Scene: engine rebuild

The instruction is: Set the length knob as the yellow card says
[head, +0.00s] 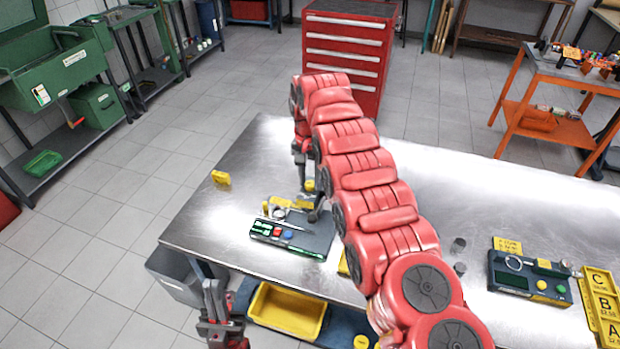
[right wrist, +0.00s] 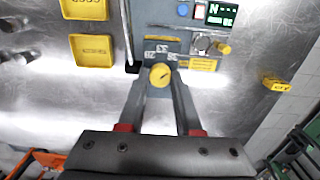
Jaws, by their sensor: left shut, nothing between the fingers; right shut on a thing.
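In the right wrist view, the yellow length knob (right wrist: 159,76) sits on a grey plate with white numbers around it. A dark pointer line shows on its face; the exact setting is too small to read surely. My right gripper (right wrist: 160,88) is shut on the knob, one finger on each side. In the head view, my red right arm reaches over the table and partly hides this device (head: 285,236). A small yellow card (right wrist: 203,64) lies beside the knob; its writing is not legible. My left gripper (head: 220,318) is shut and empty, low at the table's front left.
The steel table (head: 225,235) has bare room at its left end. A yellow block (head: 220,177) lies there. Another device (head: 530,278) and a yellow lettered rack (head: 600,305) are at the right. A yellow bin (head: 288,310) is below the front edge.

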